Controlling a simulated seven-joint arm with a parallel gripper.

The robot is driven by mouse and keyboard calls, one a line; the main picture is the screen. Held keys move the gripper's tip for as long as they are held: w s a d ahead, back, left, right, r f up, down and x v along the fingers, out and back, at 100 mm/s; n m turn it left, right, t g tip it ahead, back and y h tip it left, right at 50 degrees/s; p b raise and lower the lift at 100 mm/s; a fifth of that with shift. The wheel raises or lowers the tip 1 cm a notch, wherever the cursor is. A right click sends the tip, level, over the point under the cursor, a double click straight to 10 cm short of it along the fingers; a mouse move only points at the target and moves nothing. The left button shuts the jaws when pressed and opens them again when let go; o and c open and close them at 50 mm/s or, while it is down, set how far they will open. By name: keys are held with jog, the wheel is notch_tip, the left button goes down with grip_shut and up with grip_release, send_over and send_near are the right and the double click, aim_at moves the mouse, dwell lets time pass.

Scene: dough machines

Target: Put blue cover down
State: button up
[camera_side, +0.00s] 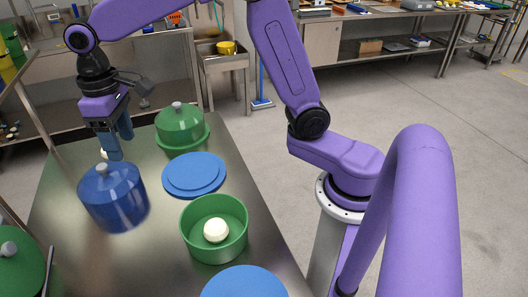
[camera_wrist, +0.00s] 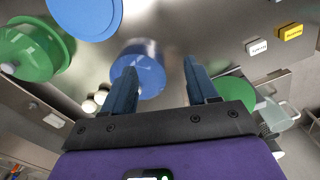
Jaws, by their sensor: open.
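The blue cover (camera_side: 113,197) is a domed lid with a grey knob on top, upright at the left of the steel table. It also shows in the wrist view (camera_wrist: 150,62), partly behind the left finger. My gripper (camera_side: 119,147) is open, with its two fingers just above and behind the cover's knob, holding nothing. In the wrist view, the space between the fingertips (camera_wrist: 160,69) is empty. I cannot tell what, if anything, is under the cover.
A flat blue disc (camera_side: 194,174) lies right of the cover. A green lidded pot (camera_side: 180,128) stands behind it. A green bowl (camera_side: 200,245) with a white ball (camera_side: 216,230) and another blue disc (camera_side: 245,284) are nearer. A green cover (camera_side: 20,268) is at lower left.

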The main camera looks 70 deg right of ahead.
jog(key=s+d+f+n, duration=0.1)
jog(key=s+d, duration=0.3)
jog(key=s, duration=0.5)
jog(key=s+d+f+n, duration=0.2)
jog(key=s+d+n, duration=0.2)
jog(key=s, duration=0.5)
jog(key=s+d+f+n, duration=0.2)
jog(key=s+d, duration=0.3)
jog(key=s, duration=0.4)
jog(key=shift+s+d+n, duration=0.2)
jog(key=shift+s+n, duration=0.1)
jog(key=shift+s, duration=0.05)
